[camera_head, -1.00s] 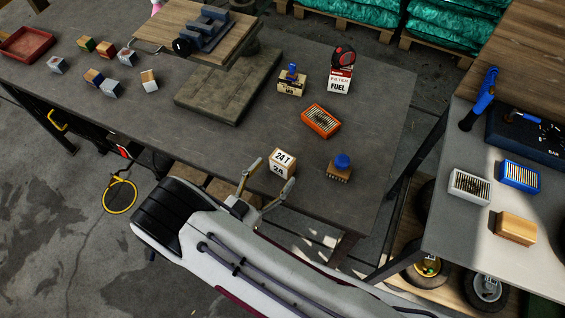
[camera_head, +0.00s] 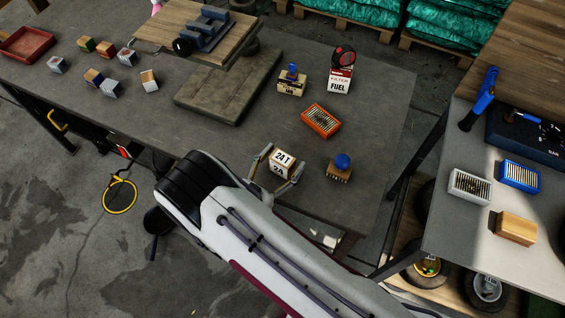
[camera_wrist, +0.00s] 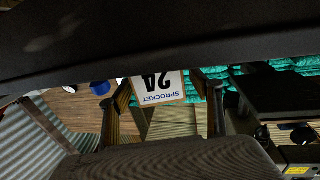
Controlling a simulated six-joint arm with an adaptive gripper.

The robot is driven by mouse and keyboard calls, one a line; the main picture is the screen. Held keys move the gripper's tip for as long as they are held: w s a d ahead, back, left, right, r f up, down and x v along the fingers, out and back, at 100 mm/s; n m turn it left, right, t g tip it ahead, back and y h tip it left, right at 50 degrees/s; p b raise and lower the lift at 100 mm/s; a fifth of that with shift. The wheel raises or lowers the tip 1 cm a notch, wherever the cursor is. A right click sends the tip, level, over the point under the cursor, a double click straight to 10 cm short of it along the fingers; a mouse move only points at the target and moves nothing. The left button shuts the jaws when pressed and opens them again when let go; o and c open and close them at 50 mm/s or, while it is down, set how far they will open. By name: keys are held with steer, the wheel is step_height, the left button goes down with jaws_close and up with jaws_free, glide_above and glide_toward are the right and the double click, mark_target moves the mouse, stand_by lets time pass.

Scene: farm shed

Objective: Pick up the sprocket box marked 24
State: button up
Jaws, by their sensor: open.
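The sprocket box marked 24 (camera_head: 282,162) stands on the dark workbench near its front edge, with "24 T" on its white top. In the wrist view its label reads "SPROCKET 24" (camera_wrist: 158,88), upside down. My gripper (camera_head: 277,167) is open at the box, with one finger on its left side and the other on its right. In the wrist view the fingers (camera_wrist: 168,105) show on both sides of the box. I cannot tell whether either finger touches it. The lower part of the box is partly hidden.
A wooden stamp with a blue knob (camera_head: 340,167) stands close on the right. An orange case (camera_head: 321,121), a FUEL filter box (camera_head: 340,80) and another small box (camera_head: 291,87) lie farther back. A dark wooden board (camera_head: 215,98) is at the back left. Several small blocks lie farther left.

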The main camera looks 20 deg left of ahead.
mark_target(282, 158)
steer(key=shift+c, duration=0.4)
steer(key=c, duration=1.2)
steer(key=shift+r, duration=0.2)
steer(key=shift+r, duration=4.85)
